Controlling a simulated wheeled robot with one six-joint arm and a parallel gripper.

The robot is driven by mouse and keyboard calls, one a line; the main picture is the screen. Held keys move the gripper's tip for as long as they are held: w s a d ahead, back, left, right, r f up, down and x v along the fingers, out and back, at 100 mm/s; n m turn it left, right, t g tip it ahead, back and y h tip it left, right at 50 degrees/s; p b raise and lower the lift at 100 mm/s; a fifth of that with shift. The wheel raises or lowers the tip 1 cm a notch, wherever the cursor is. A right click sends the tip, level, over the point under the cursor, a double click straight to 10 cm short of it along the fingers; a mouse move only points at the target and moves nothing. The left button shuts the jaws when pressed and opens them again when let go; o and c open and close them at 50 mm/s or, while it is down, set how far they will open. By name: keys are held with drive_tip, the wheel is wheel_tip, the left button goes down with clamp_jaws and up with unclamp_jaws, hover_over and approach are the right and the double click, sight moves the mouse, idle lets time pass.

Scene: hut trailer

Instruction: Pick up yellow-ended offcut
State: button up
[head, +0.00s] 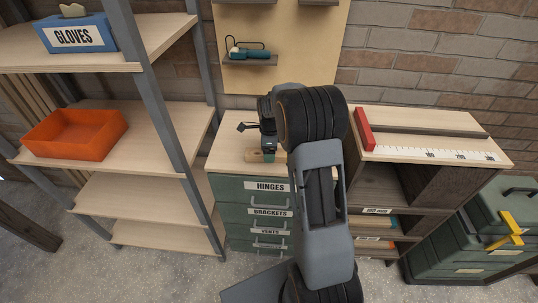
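The gap between the fingers is too small to make out. Wooden pieces with coloured ends (370,243) lie in the lower cubbies at the right, partly hidden by my arm.
The green drawer cabinet (230,190) stands between a shelf rack with an orange bin (75,134) and a bench with a white ruler (430,153) and red-ended bar (364,130). A pegboard shelf (250,61) hangs behind. A green toolbox (480,235) is right.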

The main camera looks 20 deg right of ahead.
drive_tip(key=shift+f, duration=0.95)
drive_tip(key=shift+c, duration=0.3)
drive_tip(key=c, duration=1)
drive_tip(key=shift+r, duration=0.15)
